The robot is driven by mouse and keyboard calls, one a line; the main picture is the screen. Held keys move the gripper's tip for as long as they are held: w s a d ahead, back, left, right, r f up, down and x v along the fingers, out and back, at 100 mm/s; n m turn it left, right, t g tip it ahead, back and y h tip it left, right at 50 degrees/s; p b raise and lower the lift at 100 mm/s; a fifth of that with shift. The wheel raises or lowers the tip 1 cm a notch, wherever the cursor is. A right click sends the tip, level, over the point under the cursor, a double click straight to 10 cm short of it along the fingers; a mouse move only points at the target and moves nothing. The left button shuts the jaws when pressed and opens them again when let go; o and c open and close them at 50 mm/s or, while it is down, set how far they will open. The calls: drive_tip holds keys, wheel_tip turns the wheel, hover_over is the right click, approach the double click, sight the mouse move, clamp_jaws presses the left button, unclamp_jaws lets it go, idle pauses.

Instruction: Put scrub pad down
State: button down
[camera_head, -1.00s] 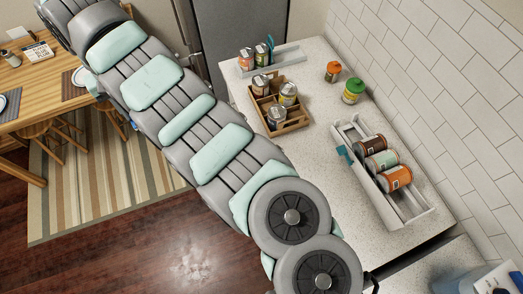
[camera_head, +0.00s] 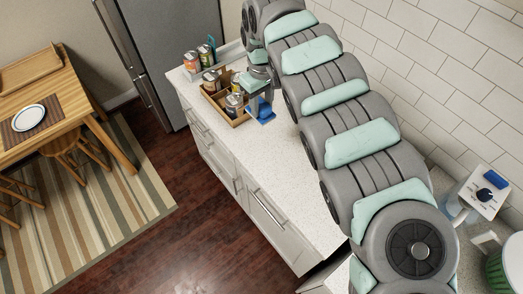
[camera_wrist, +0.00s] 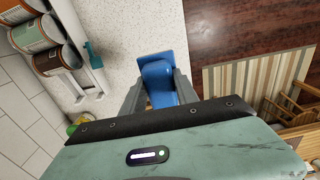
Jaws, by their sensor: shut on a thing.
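The blue scrub pad (camera_wrist: 165,62) is between the fingers of my gripper (camera_wrist: 160,94) in the wrist view. My gripper is shut on it. In the head view the scrub pad (camera_head: 264,114) hangs below my gripper (camera_head: 258,100), over the speckled countertop (camera_head: 285,175), just right of the wooden crate. In the wrist view it is near the counter's edge, with floor beyond. I cannot tell whether it touches the counter.
A wooden crate (camera_head: 222,112) with several cans stands close left of the pad. Behind it is a grey tray with more cans (camera_head: 191,60). A white rack with cans (camera_wrist: 88,72) is in the wrist view. The countertop's front stretch is clear.

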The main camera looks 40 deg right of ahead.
wheel_tip(320, 180, down, 20)
drive_tip(key=shift+s+f, duration=0.1)
drive_tip(key=shift+s, duration=0.05)
idle(0.6)
drive_tip(key=c, duration=0.9)
unclamp_jaws()
wheel_tip(320, 180, up, 12)
drive_tip(key=shift+r, duration=0.15)
